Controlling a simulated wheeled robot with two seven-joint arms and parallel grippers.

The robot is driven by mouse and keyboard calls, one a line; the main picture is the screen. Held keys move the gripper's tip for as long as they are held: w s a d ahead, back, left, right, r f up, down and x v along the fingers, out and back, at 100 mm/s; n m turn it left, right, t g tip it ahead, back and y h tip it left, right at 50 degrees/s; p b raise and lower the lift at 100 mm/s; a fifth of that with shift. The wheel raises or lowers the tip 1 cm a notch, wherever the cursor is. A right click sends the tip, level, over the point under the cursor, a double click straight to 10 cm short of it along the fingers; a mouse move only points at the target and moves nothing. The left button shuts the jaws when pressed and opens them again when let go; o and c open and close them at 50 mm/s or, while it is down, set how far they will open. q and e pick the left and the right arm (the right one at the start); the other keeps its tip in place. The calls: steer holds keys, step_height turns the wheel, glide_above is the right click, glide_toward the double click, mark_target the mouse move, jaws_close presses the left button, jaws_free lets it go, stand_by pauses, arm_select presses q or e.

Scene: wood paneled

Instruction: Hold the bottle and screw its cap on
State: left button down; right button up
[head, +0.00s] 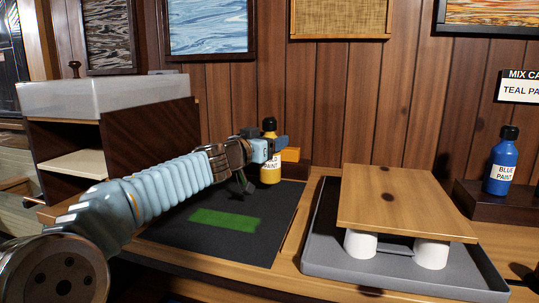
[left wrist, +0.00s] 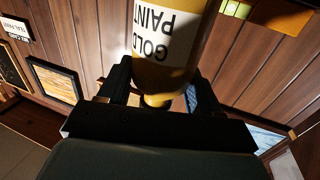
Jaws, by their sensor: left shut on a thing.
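The gold paint bottle (head: 270,173) is upright at the back edge of the dark mat, with a white label. A black cap (head: 270,124) shows at its top; I cannot tell how tightly it sits. My left gripper (head: 264,150) is shut on the upper part of the bottle, just below the cap. In the left wrist view the bottle (left wrist: 165,72) appears upside down, its shoulder between the fingers (left wrist: 155,92), and the cap is hidden. My right gripper is not in view.
A dark mat (head: 170,235) with a green patch (head: 225,219) lies in front. A grey tray (head: 325,255) holds white cups (head: 360,243) under a wooden board (head: 400,200). A blue paint bottle (head: 501,165) stands on a dark ledge at right. An orange block (head: 290,155) is behind the gripper.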

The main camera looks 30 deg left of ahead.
mark_target(270, 172)
arm_select(q)
steer(key=shift+w+f, duration=0.3)
steer(key=shift+f, duration=0.1)
steer(key=shift+a+f, duration=0.1)
steer(key=shift+f, duration=1.35)
steer(key=shift+c, duration=1)
jaws_free()
steer(key=shift+f, duration=0.15)
